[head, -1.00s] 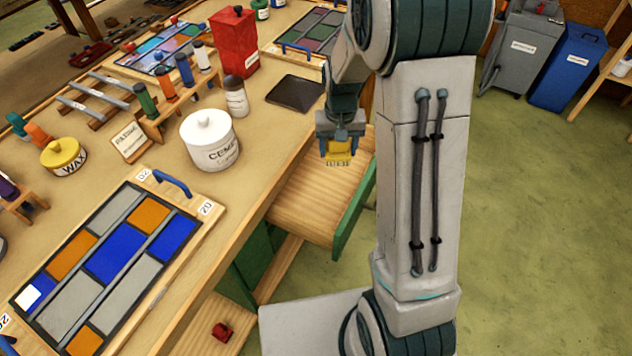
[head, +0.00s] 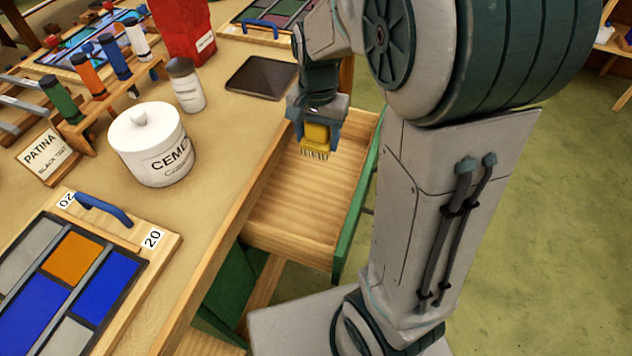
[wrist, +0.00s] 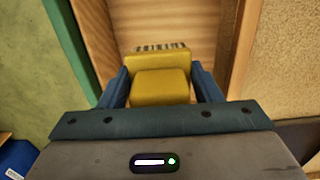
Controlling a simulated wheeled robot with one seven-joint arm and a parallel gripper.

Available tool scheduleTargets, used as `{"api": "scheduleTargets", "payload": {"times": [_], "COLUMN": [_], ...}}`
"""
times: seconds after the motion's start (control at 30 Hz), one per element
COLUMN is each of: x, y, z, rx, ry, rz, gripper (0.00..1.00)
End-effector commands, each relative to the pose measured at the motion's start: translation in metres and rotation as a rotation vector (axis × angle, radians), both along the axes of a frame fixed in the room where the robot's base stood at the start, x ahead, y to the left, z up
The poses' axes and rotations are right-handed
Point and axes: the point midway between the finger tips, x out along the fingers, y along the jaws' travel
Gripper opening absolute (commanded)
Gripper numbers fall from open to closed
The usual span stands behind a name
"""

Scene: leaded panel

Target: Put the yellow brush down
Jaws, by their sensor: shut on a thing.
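The yellow brush (head: 316,136) is held in my gripper (head: 315,128), with its bristles pointing down. It also shows in the wrist view (wrist: 160,82) between the two blue fingers, which are shut on it. The brush is over an open wooden drawer (head: 290,205) with a green front, near the drawer's far end. In the head view I cannot tell whether the bristles touch the drawer's bottom. The drawer's bottom looks bare where it shows; the part behind my arm is hidden.
The bench top beside the drawer bears a white cement pot (head: 152,145), a dark flat plate (head: 262,77), a brown-capped bottle (head: 186,85) and a leaded panel (head: 60,290). The drawer's green front (head: 357,200) stands close to my arm. Open floor lies at the right.

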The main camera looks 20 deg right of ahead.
Motion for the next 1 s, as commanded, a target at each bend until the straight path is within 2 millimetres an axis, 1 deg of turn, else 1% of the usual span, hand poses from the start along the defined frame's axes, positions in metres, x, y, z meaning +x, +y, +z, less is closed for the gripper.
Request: {"api": "scheduleTargets", "payload": {"times": [0.03,0.1,0.2,0.3,0.4,0.57,0.7,0.8,0.9,1.0], "x": [-0.001,-0.001,-0.001,0.0,0.0,0.0,0.0,0.0,0.0,0.001], "y": [0.001,0.001,0.001,0.0,0.0,-0.001,-0.001,-0.001,-0.001,-0.001], "z": [-0.018,-0.037,-0.064,-0.084,-0.097,-0.109,-0.132,-0.144,-0.148,-0.147], "rx": [-0.001,-0.001,-0.001,-0.001,0.0,0.0,0.0,0.0,-0.001,0.0], "ry": [0.007,0.007,0.007,0.004,0.002,0.0,0.004,0.003,-0.001,-0.001], "rz": [0.002,0.003,0.002,0.002,0.001,0.0,-0.001,-0.002,-0.002,-0.001], "gripper": [0.4,0.4,0.4,0.4,0.4,0.4,0.4,0.4,0.4,0.4]}}
